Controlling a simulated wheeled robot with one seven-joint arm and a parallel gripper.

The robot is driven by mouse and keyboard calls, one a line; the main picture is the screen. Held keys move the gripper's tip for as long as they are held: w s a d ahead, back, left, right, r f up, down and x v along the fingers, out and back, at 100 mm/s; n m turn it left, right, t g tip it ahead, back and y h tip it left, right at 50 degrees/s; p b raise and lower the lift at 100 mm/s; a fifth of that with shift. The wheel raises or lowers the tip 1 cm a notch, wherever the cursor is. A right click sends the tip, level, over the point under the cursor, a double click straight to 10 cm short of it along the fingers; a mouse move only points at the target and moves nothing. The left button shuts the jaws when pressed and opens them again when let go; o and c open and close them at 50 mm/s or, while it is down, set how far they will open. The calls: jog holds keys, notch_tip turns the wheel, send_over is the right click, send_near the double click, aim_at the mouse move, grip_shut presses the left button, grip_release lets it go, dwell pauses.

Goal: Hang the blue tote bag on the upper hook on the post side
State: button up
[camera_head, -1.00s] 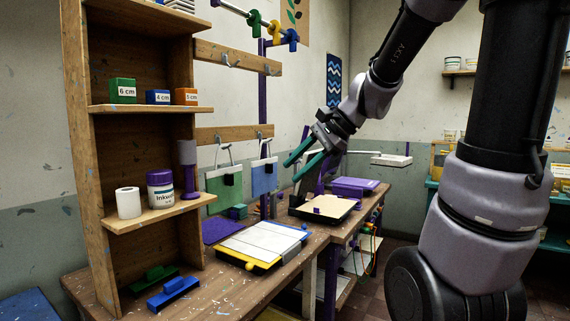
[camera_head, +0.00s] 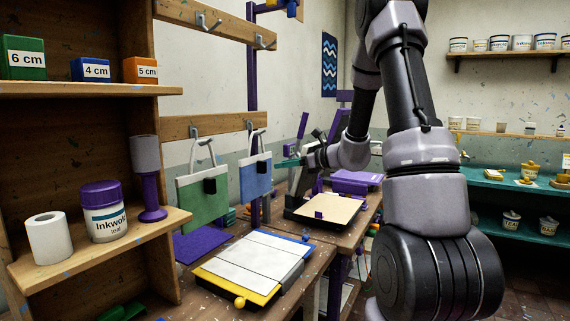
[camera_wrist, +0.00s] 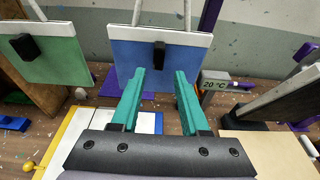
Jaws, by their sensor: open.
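The blue tote bag (camera_head: 256,179) hangs by its white handles on the lower rail, at the hook (camera_head: 250,126) nearer the purple post (camera_head: 252,70). It has a white top band and a black block on its face, and it also shows in the wrist view (camera_wrist: 185,68). My gripper (camera_head: 281,163) is open, with teal fingers. The upper hook on the post side (camera_head: 264,41) is bare on the upper rail.
A green tote bag (camera_head: 204,202) hangs to the left on the same lower rail. A wooden shelf (camera_head: 150,225) with a jar and colored blocks stands at left. Below are a yellow-edged board (camera_head: 238,291) and a tan-topped tray (camera_head: 330,210).

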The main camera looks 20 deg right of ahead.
aim_at(266, 167)
jog(key=x, duration=0.7)
jog(key=shift+a, duration=0.1)
jog(key=shift+w+a+f, duration=0.15)
jog(key=shift+w+a, duration=0.05)
jog(key=shift+w, duration=0.05)
jog(key=shift+c, duration=0.6)
jog(key=shift+s, duration=0.1)
grip_shut()
